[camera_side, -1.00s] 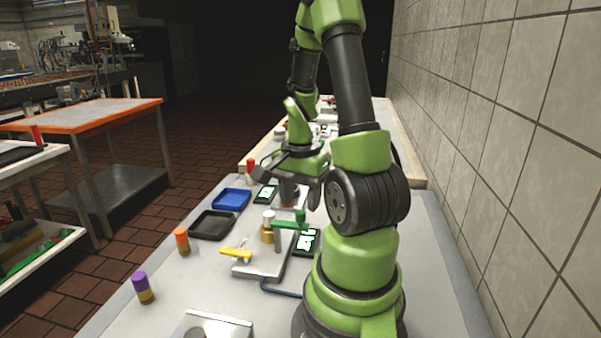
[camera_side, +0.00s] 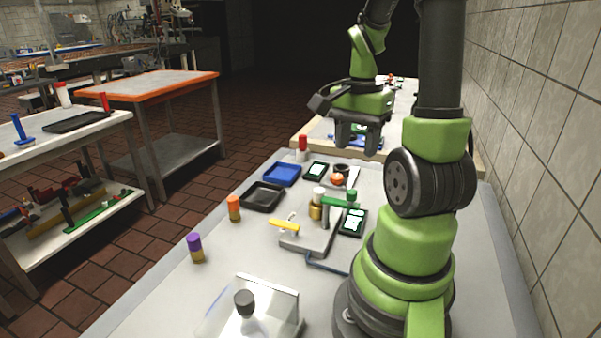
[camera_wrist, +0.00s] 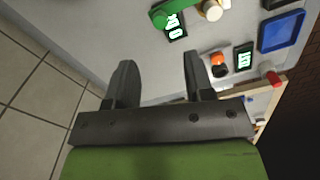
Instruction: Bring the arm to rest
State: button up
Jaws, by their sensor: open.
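My gripper (camera_side: 358,138) is raised over the far part of the grey worktop (camera_side: 215,275), with its fingers pointing down. It is open and empty.
A blue tray (camera_side: 282,174), a black tray (camera_side: 262,196), an orange-capped bottle (camera_side: 234,208) and a purple-capped bottle (camera_side: 195,247) stand along the left. A grey device with a green arm (camera_side: 338,202) stands mid-table. A clear box (camera_side: 252,308) is in front. A tiled wall (camera_side: 545,150) bounds the right.

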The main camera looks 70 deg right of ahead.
jog(key=w+a+r+n+t+y, duration=0.1)
jog(key=a+r+n+t, duration=0.2)
jog(key=a+r+n, duration=0.2)
jog(key=w+a+r+n+t+y, duration=0.1)
jog(key=a+r+n+t, duration=0.3)
jog(key=a+n, duration=0.8)
jog(key=w+a+r, duration=0.1)
jog(key=a, duration=0.2)
jog(key=shift+w+a, duration=0.15)
jog(key=shift+a, duration=0.1)
